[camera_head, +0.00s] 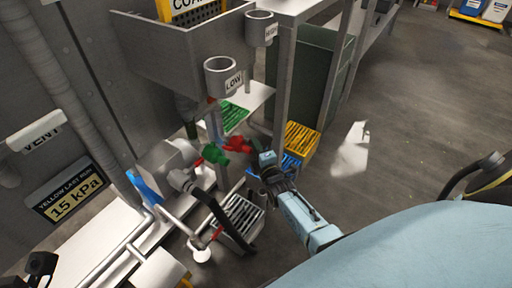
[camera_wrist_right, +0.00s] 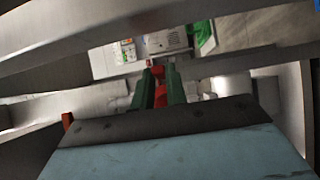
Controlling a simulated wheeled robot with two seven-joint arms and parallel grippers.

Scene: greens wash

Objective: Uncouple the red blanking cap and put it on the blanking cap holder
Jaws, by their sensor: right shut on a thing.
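The red blanking cap (camera_head: 238,145) is at the middle of the head view, beside a green coupling (camera_head: 215,154). The two look to be touching, but I cannot tell whether they are still coupled. My right gripper (camera_head: 266,160) is at the cap's right end and shut on it. In the right wrist view, red (camera_wrist_right: 160,96) shows between the two dark green fingers of my right gripper (camera_wrist_right: 160,82). A dark shape (camera_head: 38,268) at the lower left edge may be my left gripper; its jaws are unclear. I cannot make out which thing is the blanking cap holder.
Grey cups, one marked LOW (camera_head: 221,78), are fixed to the grey trough (camera_head: 180,55) above. A yellow crate (camera_head: 301,139) and blue crate stand beyond my right gripper. White pipes and a dark hose (camera_head: 225,215) lie nearer. Open floor (camera_head: 420,110) is at the right.

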